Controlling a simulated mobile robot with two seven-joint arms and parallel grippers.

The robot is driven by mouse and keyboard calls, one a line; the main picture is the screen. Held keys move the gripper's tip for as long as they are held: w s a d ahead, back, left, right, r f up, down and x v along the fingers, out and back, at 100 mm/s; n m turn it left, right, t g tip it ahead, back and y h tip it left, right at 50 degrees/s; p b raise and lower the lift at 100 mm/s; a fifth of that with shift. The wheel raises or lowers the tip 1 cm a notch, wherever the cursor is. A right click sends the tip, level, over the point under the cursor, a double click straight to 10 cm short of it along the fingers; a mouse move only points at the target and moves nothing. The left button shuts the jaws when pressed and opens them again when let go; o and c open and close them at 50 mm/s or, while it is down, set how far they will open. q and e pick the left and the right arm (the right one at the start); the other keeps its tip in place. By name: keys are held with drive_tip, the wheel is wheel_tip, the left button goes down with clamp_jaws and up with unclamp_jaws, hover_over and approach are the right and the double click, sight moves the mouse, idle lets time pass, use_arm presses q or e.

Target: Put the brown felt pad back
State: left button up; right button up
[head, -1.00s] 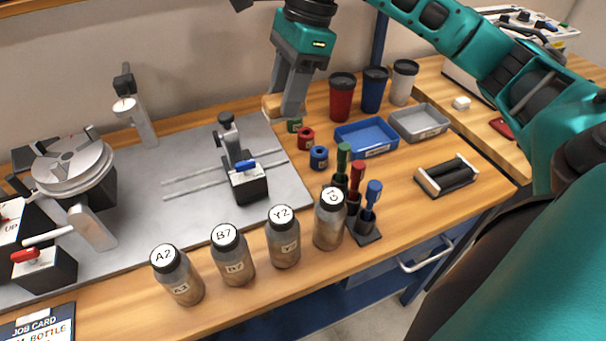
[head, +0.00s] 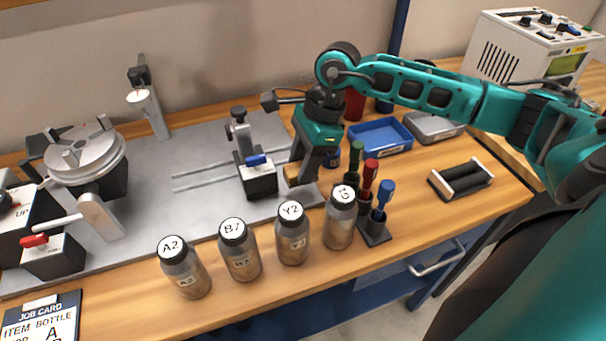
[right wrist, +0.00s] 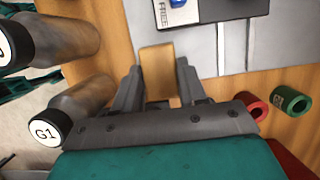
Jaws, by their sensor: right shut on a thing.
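The brown felt pad (head: 291,174) is a small tan block held at the tips of my right gripper (head: 300,178). In the right wrist view the pad (right wrist: 158,70) sticks out between the two fingers (right wrist: 158,88), which are shut on it. In the head view the pad is just right of the black clamp block with the blue lever (head: 258,181), near the right end of the grey plate (head: 205,215). It is behind the bottles Y2 (head: 292,240) and G1 (head: 339,225). I cannot tell its exact height. My left gripper is not in view.
Bottles A2 (head: 184,272) and B7 (head: 239,255) continue the front row. A stand with green, red and blue-handled tools (head: 376,228) is to the right. A blue tray (head: 380,138) is behind.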

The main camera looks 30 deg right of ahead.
drive_tip(key=shift+f, duration=1.85)
drive_tip(key=shift+f+b, duration=0.2)
drive_tip(key=shift+b, duration=0.1)
drive_tip(key=o, duration=0.9)
drive_tip(key=shift+o, duration=0.2)
drive_tip(key=shift+r, duration=0.15)
drive_tip(key=v, duration=1.2)
drive_tip(key=shift+p, duration=0.35)
drive_tip(key=shift+s, duration=0.1)
